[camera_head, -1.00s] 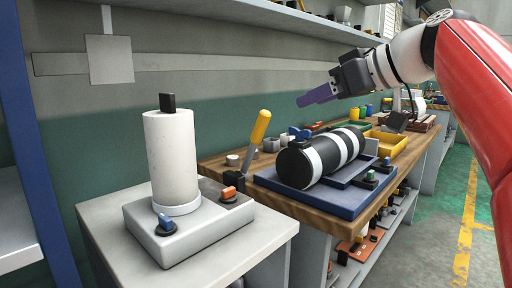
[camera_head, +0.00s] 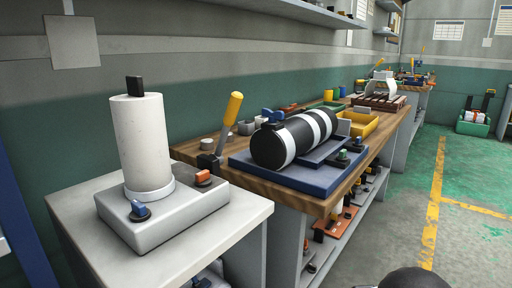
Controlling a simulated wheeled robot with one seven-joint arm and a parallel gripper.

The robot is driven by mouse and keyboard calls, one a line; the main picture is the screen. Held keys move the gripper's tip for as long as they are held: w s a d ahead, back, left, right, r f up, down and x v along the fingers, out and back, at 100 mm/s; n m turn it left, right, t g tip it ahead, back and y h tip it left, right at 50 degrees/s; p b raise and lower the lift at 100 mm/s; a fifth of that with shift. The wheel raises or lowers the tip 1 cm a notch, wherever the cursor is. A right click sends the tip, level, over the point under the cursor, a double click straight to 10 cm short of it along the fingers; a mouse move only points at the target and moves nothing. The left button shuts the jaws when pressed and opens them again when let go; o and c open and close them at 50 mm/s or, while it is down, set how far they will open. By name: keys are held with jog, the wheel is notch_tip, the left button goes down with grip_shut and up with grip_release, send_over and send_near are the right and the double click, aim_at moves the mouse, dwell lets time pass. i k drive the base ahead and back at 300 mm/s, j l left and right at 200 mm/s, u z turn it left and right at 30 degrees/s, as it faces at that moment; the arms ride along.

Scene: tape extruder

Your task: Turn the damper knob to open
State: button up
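A white upright cylinder (camera_head: 138,146) stands on a light grey base (camera_head: 165,213) at the left, with a black upright tab (camera_head: 134,86) on its top. A blue knob (camera_head: 139,210) sits at the base's front corner and an orange knob (camera_head: 202,177) on a dark mount at its right corner. A green knob (camera_head: 343,155) sits on the blue platform (camera_head: 292,196) beside a black-and-white striped cylinder (camera_head: 295,138). No label shows which knob is the damper knob.
The grey cabinet top (camera_head: 80,205) carries the white cylinder's base. A wooden bench (camera_head: 330,203) adjoins it, with a yellow-handled lever (camera_head: 233,107) and a yellow tray (camera_head: 362,125). A shelf runs overhead. The green floor (camera_head: 400,220) at the right is open.

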aim_at(203, 180)
jog(key=u, duration=0.4)
jog(key=i+j+u, duration=0.1)
jog(key=u, duration=0.75)
jog(key=i+j, duration=0.05)
